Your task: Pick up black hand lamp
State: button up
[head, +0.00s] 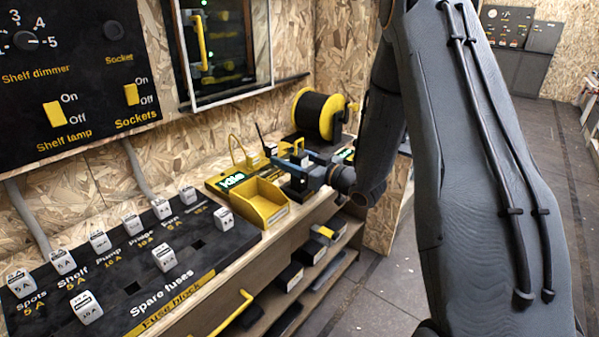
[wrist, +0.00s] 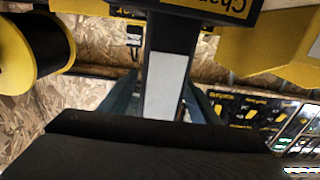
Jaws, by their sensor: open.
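The black hand lamp (wrist: 180,45) stands in the middle of the wrist view, a dark upright body with a pale panel. It rises from a black charger (wrist: 210,10) with yellow lettering at the picture's top edge. My gripper (wrist: 162,98) is open, one blue-grey finger on each side of the lamp. I cannot tell whether either finger touches it. In the head view my gripper (head: 291,163) is over the bench behind the yellow bin, and the lamp there is small and mostly hidden by the fingers.
A yellow bin (head: 262,203) stands close in front of my gripper. A black cable reel with yellow flanges (head: 317,115) is behind it. The fuse block (head: 140,260) lies at the near left. A shelf with dark boxes (head: 290,277) is below the bench; the floor at right is clear.

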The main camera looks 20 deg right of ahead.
jog(key=shift+w, duration=0.1)
jog(key=c, duration=1.3)
